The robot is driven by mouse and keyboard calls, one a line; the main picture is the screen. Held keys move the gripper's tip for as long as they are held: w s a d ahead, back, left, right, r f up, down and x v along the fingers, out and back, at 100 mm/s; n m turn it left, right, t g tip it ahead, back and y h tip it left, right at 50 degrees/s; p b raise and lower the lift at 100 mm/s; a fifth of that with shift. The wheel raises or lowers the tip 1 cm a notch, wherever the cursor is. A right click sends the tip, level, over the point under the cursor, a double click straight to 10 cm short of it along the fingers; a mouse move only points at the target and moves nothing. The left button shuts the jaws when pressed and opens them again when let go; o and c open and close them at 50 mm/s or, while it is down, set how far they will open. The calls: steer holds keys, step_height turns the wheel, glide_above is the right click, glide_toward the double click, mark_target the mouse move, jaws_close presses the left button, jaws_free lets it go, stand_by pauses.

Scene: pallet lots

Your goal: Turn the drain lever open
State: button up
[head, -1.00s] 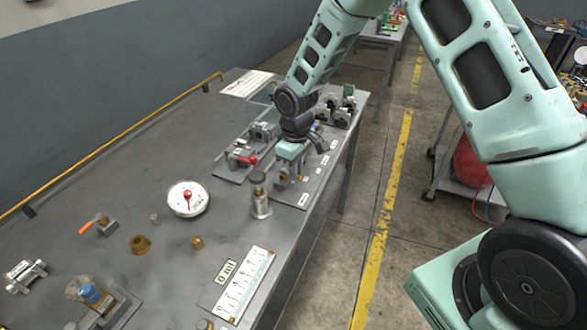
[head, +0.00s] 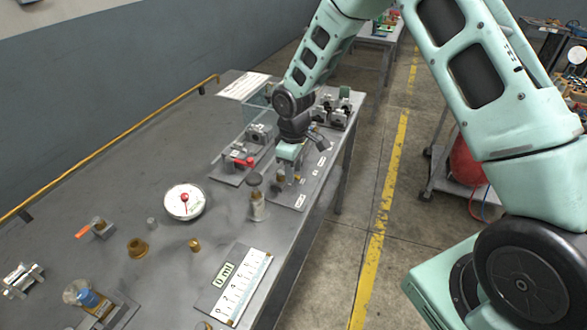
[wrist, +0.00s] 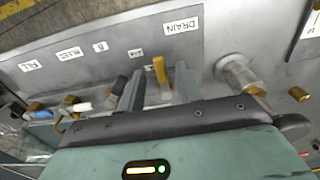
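The drain lever is a yellow handle (wrist: 160,72) in the wrist view, beside the plate label reading DRAIN (wrist: 182,27). My gripper (wrist: 157,88) is open, with one finger on each side of this lever. A gap shows between the lever and each finger; I see no clear grip on it. In the head view my gripper (head: 289,176) points down over the labelled valve plate (head: 286,198) near the table's right edge, and it hides most of the lever there.
A dark handle (wrist: 117,88) is beside the left finger in the wrist view. A white dial gauge (head: 184,202) and a fixture with a red handle (head: 243,162) are nearby. The aisle right of the table is clear.

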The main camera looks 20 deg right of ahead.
step_height(320, 180, up, 17)
steer(key=b, duration=0.2)
steer(key=shift+r, duration=0.2)
stand_by(0.4)
stand_by(0.3)
steer(key=s+a+r, duration=0.1)
steer(key=s+a, duration=0.8)
steer(key=s, duration=0.4)
steer(key=s+a+f+m, duration=0.1)
steer(key=s, duration=1.7)
steer(key=shift+s+a+f+y, duration=0.3)
steer(key=shift+s+a+f, duration=0.05)
steer(key=shift+s+a, duration=0.05)
